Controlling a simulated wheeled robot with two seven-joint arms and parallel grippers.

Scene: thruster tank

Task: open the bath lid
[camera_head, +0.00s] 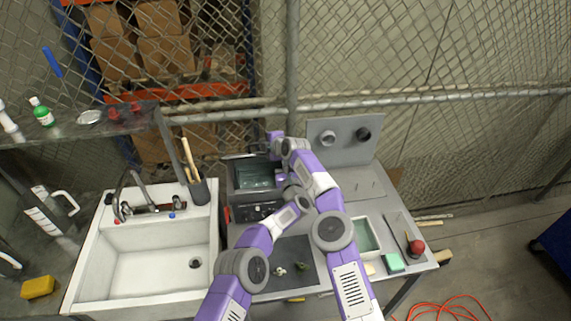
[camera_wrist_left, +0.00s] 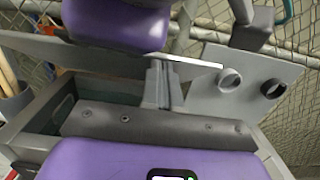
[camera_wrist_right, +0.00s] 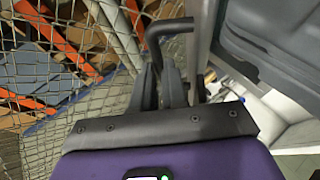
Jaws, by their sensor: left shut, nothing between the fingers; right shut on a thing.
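The bath (camera_head: 233,187) is a grey metal box on the bench, with greenish liquid visible inside its opening. Its lid (camera_head: 238,156) stands raised at the back edge, seen nearly edge-on. It also shows as a pale-edged grey panel in the left wrist view (camera_wrist_left: 60,50). My right gripper (camera_head: 268,150) is behind the bath, shut on the black lid handle (camera_wrist_right: 170,25), which shows between its fingers. My left gripper (camera_head: 277,178) is shut and empty, over the right side of the bath; its fingertips (camera_wrist_left: 160,70) are close to the lid in the left wrist view.
A white sink (camera_head: 150,260) is to the left, with a tool holder (camera_head: 199,190) between it and the bath. A grey upright panel with two round knobs (camera_head: 328,138) stands right of the bath. Wire fence (camera_head: 420,60) runs behind. A dark mat (camera_head: 290,255) lies in front.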

